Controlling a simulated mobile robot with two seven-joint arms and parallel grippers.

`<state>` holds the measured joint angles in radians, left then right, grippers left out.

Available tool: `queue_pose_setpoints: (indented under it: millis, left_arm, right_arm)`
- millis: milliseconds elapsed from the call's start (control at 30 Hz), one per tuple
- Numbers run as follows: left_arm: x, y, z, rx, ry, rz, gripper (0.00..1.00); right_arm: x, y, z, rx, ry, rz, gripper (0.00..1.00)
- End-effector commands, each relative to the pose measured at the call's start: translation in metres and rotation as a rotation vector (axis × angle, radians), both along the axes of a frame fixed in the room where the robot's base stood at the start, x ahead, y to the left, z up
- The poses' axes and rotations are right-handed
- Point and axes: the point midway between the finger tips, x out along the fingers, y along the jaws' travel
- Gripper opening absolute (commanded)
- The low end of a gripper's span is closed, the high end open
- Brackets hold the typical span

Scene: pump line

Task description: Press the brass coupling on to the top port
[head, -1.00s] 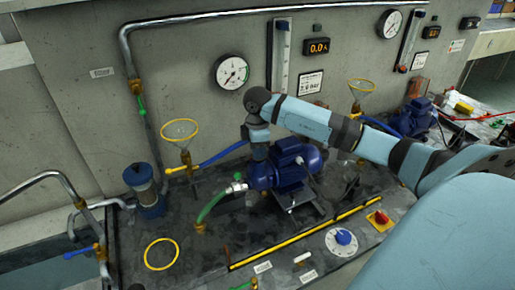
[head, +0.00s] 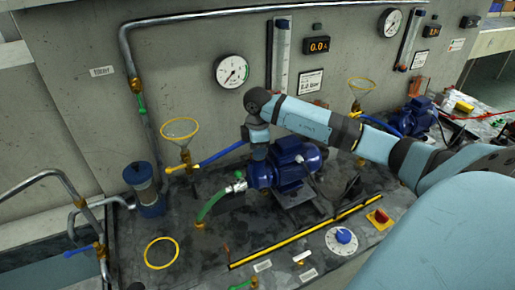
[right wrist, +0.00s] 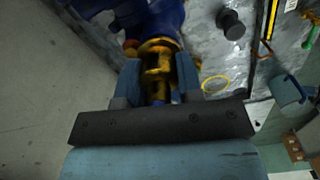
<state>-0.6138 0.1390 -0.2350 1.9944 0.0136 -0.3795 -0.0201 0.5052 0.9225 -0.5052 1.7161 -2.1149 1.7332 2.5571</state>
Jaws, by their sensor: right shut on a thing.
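The blue pump (head: 285,165) stands on the dark bench in the head view, and part of its blue body (right wrist: 163,18) shows at the top of the right wrist view. My right gripper (right wrist: 159,75) is shut on the brass coupling (right wrist: 157,87), with a finger on each side of it. The coupling is lined up with the pump, beside a brass collar (right wrist: 160,47). I cannot tell whether it is fully seated on the top port. In the head view my right wrist is above the pump's left end and hides the coupling and port. My left gripper is out of view.
A green hose (head: 213,203) rises from the bench to the pump's left end. A funnel with a yellow rim (head: 180,128) and a blue-handled valve stand to the left. A yellow ring (head: 161,253) marks clear bench at the front left. A wall with gauges (head: 231,71) stands close behind.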

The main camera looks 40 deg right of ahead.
Motion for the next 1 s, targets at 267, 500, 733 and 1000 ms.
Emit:
queue_pose_setpoints:
  millis: [267,500,733,1000]
  left_arm:
    - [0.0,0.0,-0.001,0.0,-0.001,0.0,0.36]
    - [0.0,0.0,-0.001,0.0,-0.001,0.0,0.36]
    - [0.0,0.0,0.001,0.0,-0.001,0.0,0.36]
    - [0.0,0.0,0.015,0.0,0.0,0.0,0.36]
  right_arm:
    - [0.0,0.0,-0.004,0.0,0.0,0.0,0.36]
    - [0.0,0.0,-0.004,0.0,0.0,0.0,0.63]
    - [0.0,0.0,-0.001,0.0,0.0,0.0,0.63]
    - [0.0,0.0,0.017,-0.001,0.001,0.0,0.63]
